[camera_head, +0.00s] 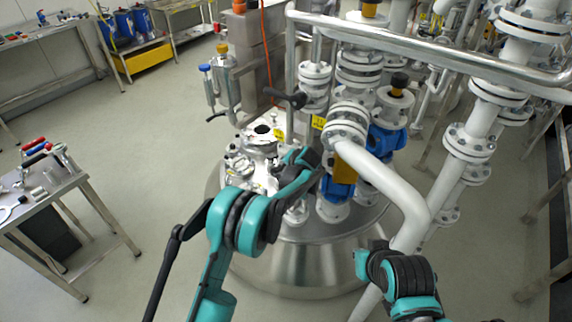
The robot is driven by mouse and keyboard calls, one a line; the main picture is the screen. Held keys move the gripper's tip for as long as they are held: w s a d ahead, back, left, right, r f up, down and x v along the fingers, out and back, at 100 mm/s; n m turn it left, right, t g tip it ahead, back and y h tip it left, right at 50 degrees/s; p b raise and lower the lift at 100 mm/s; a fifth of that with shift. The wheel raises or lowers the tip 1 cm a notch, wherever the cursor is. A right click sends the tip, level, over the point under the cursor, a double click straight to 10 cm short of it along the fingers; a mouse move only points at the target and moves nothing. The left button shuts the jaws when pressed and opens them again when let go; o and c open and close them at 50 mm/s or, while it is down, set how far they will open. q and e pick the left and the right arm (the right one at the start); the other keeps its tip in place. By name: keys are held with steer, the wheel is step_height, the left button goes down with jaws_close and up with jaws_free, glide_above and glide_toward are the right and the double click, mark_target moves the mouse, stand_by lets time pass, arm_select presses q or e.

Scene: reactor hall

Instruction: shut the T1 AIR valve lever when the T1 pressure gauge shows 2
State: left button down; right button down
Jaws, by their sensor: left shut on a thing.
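My left gripper (303,160) is at the top of the steel reactor vessel (305,262), among its white fittings. It is shut on what seems to be the T1 AIR valve lever; the jaws and wrist hide most of the lever, so its angle cannot be told. I cannot make out the T1 pressure gauge or read any value in this view. My right arm shows at the lower right, but its gripper is not in view.
A black lever (288,98) sticks out left from a white flanged pipe above my left gripper. White pipes and blue valve bodies (388,138) crowd the right. A tool table (58,192) stands at the left. The floor between it and the vessel is clear.

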arm_select(q)
steer(key=shift+s+d+f, duration=0.1)
steer(key=c, duration=1.4)
jaws_free()
steer(key=v, duration=1.2)
